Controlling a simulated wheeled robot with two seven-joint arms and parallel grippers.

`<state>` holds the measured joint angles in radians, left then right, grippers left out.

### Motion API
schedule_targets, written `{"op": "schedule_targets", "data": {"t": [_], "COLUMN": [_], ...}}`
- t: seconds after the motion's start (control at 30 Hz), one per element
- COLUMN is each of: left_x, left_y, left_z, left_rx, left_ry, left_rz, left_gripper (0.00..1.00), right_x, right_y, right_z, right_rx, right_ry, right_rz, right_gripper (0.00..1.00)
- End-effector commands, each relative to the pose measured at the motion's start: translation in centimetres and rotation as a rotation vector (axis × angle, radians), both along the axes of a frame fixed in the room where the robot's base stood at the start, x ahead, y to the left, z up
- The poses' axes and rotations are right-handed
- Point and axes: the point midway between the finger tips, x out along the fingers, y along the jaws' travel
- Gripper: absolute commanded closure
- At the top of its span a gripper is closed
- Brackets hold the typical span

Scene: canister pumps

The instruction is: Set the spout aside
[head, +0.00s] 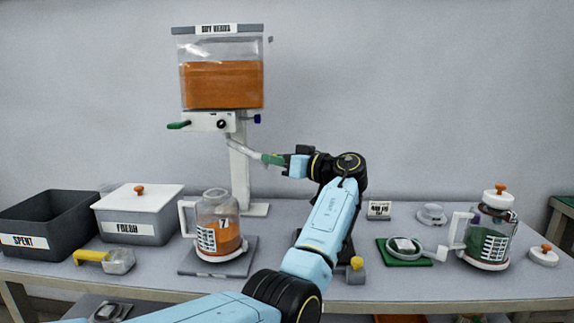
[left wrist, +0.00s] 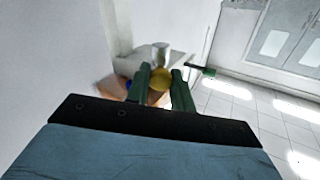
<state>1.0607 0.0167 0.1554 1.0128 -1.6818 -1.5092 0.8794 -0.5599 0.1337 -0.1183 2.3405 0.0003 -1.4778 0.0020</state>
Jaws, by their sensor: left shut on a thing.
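The spout (head: 244,149) is a pale tube that slopes down to the right from the valve block of the dispenser (head: 222,85), with its upper end at the block. My left gripper (head: 270,159), with green fingers, is shut on the lower end of the spout. In the left wrist view the two green fingers of this gripper (left wrist: 162,85) stand close together, with a yellowish round shape between them; the spout itself is hard to make out there. I cannot tell whether the spout's upper end is still joined to the block. My right gripper is not in view.
A dark SPENT bin (head: 50,215), a white-lidded bin (head: 137,215) and a yellow-handled scoop (head: 106,260) are at left. Another pump jug (head: 487,237) and a green pad (head: 405,256) are at right.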

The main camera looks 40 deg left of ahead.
Motion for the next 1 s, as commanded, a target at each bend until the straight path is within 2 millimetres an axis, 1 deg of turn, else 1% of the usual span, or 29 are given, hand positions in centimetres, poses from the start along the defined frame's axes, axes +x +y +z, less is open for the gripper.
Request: {"op": "schedule_targets", "data": {"t": [0.07, 0.2, 0.53, 0.57, 0.7, 0.73, 1.0], "left_x": [-0.17, -0.29, -0.22, -0.21, -0.22, -0.21, -0.19], "left_y": [0.48, 0.79, 0.74, 0.74, 0.71, 0.70, 0.56], "left_z": [0.06, 0.12, 0.19, 0.20, 0.15, 0.14, 0.06], "left_rx": [0.001, 0.002, 0.003, 0.003, 0.002, 0.002, 0.000], "left_ry": [-0.001, -0.001, -0.002, -0.002, -0.002, -0.001, 0.000], "left_rz": [0.017, 0.030, 0.028, 0.028, 0.028, 0.028, 0.027], "left_gripper": [1.00, 1.00, 1.00, 0.75, 0.57, 0.55, 0.55], "right_x": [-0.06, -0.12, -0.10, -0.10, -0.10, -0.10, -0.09], "right_y": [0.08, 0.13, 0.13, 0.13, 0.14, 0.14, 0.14], "right_z": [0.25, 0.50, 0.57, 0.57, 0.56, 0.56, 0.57], "right_rx": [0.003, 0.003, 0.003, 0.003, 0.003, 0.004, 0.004], "right_ry": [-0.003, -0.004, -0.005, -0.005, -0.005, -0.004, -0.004], "right_rz": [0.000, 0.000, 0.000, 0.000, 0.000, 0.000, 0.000], "right_gripper": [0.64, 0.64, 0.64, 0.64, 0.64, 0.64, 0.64]}}
